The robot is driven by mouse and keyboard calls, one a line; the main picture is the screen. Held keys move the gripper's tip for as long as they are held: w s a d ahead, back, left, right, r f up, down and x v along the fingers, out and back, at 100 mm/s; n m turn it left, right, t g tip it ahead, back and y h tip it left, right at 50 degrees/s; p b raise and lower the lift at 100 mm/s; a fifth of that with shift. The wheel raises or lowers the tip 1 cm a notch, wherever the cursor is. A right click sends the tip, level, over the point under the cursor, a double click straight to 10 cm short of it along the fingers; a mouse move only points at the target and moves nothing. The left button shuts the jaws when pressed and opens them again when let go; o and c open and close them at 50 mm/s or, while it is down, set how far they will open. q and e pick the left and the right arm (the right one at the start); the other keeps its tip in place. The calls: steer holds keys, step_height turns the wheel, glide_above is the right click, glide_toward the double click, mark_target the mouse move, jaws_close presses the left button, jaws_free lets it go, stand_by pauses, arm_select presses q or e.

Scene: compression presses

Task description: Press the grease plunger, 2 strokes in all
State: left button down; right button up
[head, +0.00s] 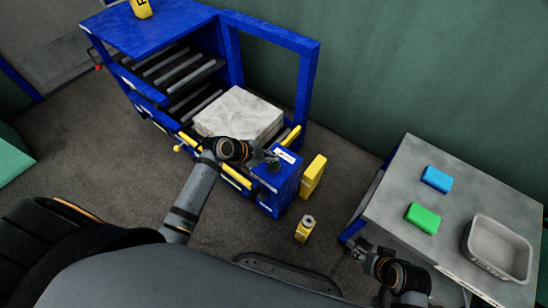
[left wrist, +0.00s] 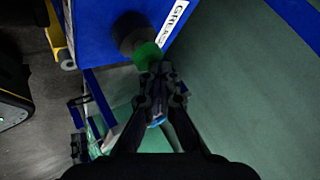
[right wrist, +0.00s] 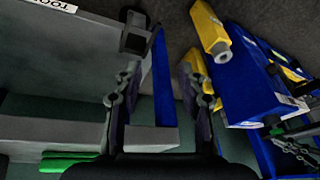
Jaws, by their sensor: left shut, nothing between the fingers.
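The grease plunger (left wrist: 130,32) is a dark round knob with a green end (left wrist: 147,56) on top of a blue box with a white "GREASE" label (left wrist: 173,20). In the head view the blue grease box (head: 275,185) stands at the front right corner of the blue press, and the plunger top is largely hidden by my gripper. My left gripper (head: 271,158) is over it; in the left wrist view its closed fingertips (left wrist: 161,74) are beside the green end. I cannot tell whether they touch. My right gripper (right wrist: 160,85) is open and empty, beside the grey table.
A pale block (head: 240,112) lies in the blue press frame (head: 313,80). The grey table (head: 400,190) holds a blue block (head: 437,179), green block (head: 423,218) and tray (head: 484,260).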

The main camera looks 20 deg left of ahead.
arm_select(q)
steer(key=shift+r+p, duration=0.6)
steer(key=shift+r, duration=0.3)
step_height(320, 180, up, 5)
steer(key=p, duration=0.4)
steer(key=shift+r+p, duration=0.1)
steer(key=shift+p, duration=0.25)
